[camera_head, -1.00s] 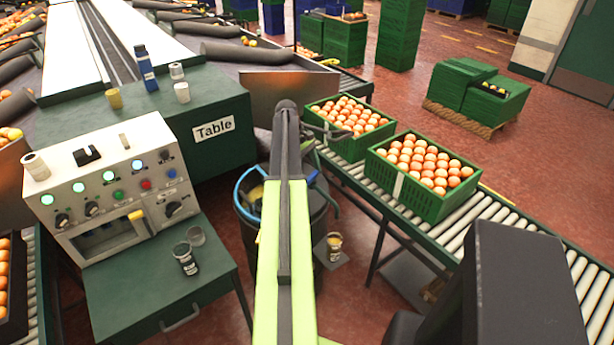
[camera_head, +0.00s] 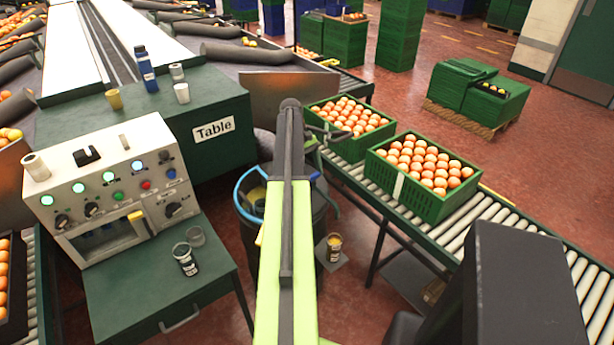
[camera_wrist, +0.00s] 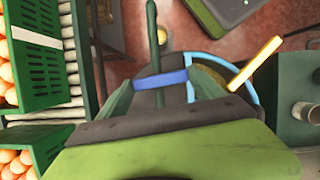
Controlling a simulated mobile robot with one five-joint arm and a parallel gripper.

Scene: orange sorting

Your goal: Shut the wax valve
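No part is clearly marked as the wax valve. A white control panel (camera_head: 105,180) at the left of the head view has lit buttons, black knobs and a yellow handle (camera_head: 137,215) at its front. A slim yellow bar (camera_wrist: 255,63) crosses the blue rim of a bin in the wrist view. My green and black arm stretches forward in the middle of the head view and hides most of my gripper. In the wrist view my gripper (camera_wrist: 160,75) shows as dark parts with a blue band, apart from the yellow bar.
A dark bin (camera_head: 245,215) with a blue rim stands beneath my arm. A green table (camera_head: 165,300) with a jar (camera_head: 185,260) stands before the panel. Orange-filled crates (camera_head: 425,200) sit on the roller conveyor (camera_head: 480,220) to the right. A small tin (camera_head: 334,247) stands low beside the bin.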

